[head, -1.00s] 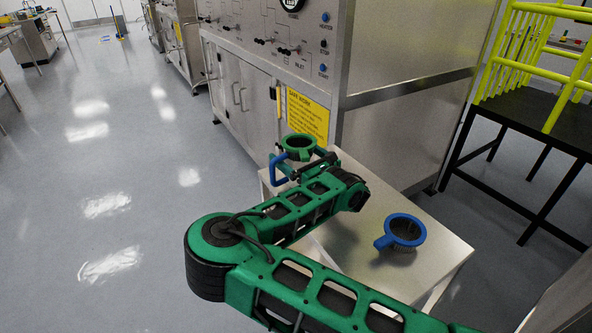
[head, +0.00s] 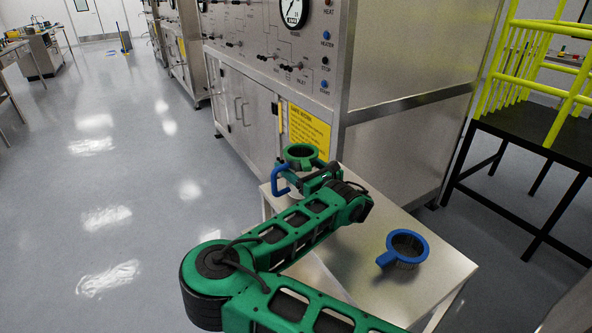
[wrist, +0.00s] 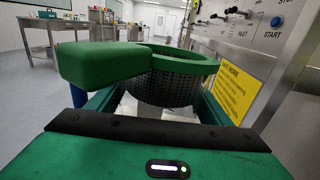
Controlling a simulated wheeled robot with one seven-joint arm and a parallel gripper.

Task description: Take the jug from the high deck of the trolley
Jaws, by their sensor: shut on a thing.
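My gripper (head: 318,178) is shut on the jug, a jaw on each side. The jug's lower part is hidden by my gripper; I cannot tell whether it touches the deck.
A blue-rimmed mesh cup (head: 405,248) stands on the deck, right of my arm. A steel cabinet with a control panel (head: 270,50) and yellow sign (head: 309,129) rises behind. A black platform with yellow rails (head: 535,85) is at right.

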